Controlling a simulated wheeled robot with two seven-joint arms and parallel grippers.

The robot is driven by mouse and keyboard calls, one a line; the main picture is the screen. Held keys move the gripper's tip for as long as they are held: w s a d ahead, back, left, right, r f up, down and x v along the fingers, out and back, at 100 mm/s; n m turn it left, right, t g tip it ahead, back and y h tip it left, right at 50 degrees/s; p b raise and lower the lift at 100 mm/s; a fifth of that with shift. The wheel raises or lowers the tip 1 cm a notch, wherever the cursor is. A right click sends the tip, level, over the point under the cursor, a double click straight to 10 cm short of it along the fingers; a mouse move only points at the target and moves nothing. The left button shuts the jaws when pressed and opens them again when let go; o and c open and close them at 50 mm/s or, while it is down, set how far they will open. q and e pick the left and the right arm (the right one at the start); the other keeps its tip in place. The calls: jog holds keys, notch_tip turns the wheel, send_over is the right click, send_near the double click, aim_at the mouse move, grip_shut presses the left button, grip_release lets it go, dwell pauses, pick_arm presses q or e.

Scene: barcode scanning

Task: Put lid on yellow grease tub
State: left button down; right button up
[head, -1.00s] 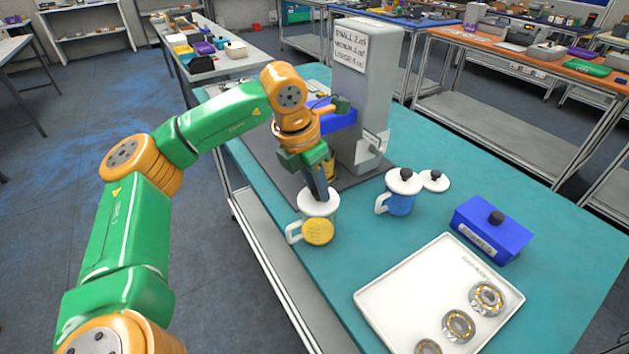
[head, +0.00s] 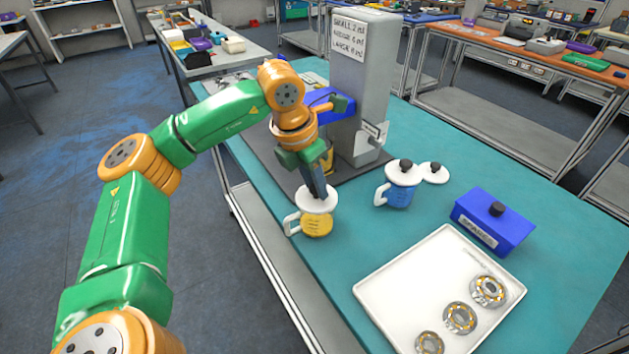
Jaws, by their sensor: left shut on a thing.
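The yellow grease tub (head: 318,226) stands on the teal table near its left edge, its white handle pointing left. A white lid (head: 316,199) covers the top of the tub; I cannot tell whether it is fully seated. My left gripper (head: 319,190) points down and is shut on the lid, its fingertips at the lid's top centre, where they hide the knob. My right gripper is not in view.
A blue tub (head: 399,196) with a white lid stands to the right, with another white lid (head: 433,173) beside it. A grey dispenser (head: 361,90) stands behind. A blue box (head: 492,221) and a white tray (head: 437,290) with bearings lie at the right front.

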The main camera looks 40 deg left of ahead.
pick_arm(q)
jog(key=shift+f+b, duration=0.3)
dwell(0.6)
grip_release()
notch_tip(320, 180, up, 6)
jog(key=p, duration=0.5)
jog(key=shift+r, duration=0.15)
dwell(0.4)
jog(key=shift+f, duration=0.2)
